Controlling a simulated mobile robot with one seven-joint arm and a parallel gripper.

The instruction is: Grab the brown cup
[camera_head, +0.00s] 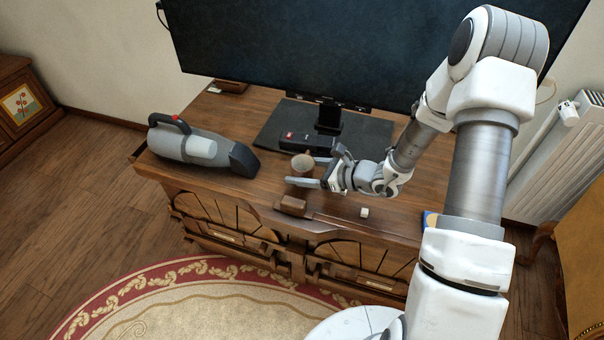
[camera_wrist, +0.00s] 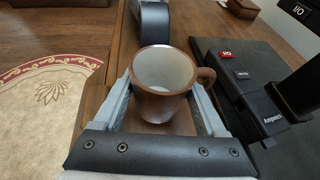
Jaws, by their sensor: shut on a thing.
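The brown cup (camera_head: 302,163) has a pale inside and a handle on one side. In the wrist view the cup (camera_wrist: 160,107) stands upright, its open top facing the camera and its handle to the right. My gripper (camera_head: 311,172) reaches in from the right over the cabinet top, with its fingers at the cup. In the wrist view the gripper (camera_wrist: 162,106) has one finger on each side of the cup and is shut on its body. The cup's underside is hidden, so I cannot tell whether it touches the cabinet.
The wooden cabinet (camera_head: 400,215) carries a handheld vacuum (camera_head: 200,147) on the left and a large screen (camera_head: 300,45) behind. A black box with a red mark (camera_head: 305,142) lies just behind the cup. A small brown block (camera_head: 292,205) and a white cube (camera_head: 364,212) lie near the front edge.

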